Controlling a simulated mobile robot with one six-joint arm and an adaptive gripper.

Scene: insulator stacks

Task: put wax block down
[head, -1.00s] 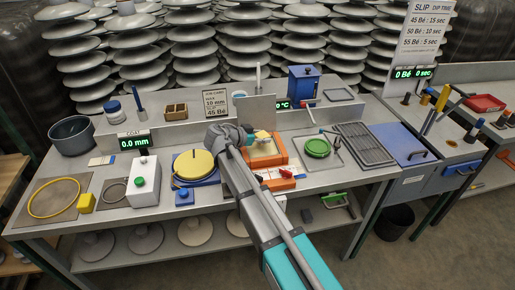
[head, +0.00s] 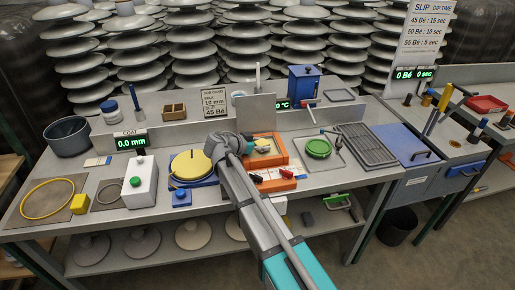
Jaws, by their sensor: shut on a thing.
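My gripper (head: 250,143) is at the left side of the orange tray (head: 281,147), with the grey wrist in front of it. It is shut on a small yellowish piece (head: 262,146), which I take for the wax block. The piece is over the tray's pale middle. The wrist hides part of it, and I cannot tell whether it touches the tray. A separate yellow cube (head: 80,204) sits at the front left of the bench.
A yellow disc (head: 190,165) on a blue turntable stands left of my gripper. A white box with a green button (head: 140,184) is further left. A green dish (head: 319,148) and a dark rack (head: 368,145) stand to the right. An upright grey plate (head: 255,108) is behind.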

